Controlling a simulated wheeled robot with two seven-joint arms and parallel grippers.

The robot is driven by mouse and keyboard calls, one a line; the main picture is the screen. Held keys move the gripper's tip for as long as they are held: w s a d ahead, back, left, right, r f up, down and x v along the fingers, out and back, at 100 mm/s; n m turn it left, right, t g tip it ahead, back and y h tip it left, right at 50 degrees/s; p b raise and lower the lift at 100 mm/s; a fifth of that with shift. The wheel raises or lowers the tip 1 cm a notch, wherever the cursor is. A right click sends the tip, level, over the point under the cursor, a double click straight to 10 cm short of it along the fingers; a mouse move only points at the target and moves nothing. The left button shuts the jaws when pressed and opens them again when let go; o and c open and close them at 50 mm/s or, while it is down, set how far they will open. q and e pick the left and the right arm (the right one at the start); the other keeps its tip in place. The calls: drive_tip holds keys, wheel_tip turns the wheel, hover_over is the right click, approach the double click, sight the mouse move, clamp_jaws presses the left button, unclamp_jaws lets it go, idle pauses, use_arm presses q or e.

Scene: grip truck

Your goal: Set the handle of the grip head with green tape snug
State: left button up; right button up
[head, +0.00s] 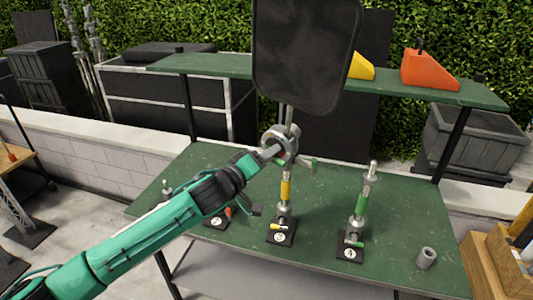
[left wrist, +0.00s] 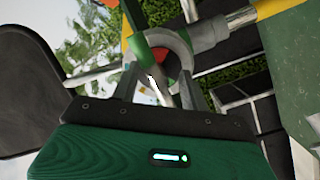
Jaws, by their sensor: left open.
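A grey round grip head (head: 291,152) sits atop the yellow-banded post (head: 286,190) and appears to bear the rod of a large black panel (head: 306,55). In the left wrist view the grey ring of the head (left wrist: 180,48) and a green bar (left wrist: 139,28) are close in front of the jaws. My left gripper (head: 273,151) is open at the head; I cannot tell whether its fingers touch it. A green-banded post (head: 361,204) stands apart to the right. My right gripper is out of view.
The posts stand on black numbered bases on the green table (head: 410,235). A grey cylinder (head: 426,258) stands at its right front. An orange wedge (head: 428,69) and a yellow wedge (head: 361,67) lie on the shelf behind. My left arm covers part of the table's left side.

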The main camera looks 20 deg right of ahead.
use_arm(q)
clamp_jaws()
idle(0.3)
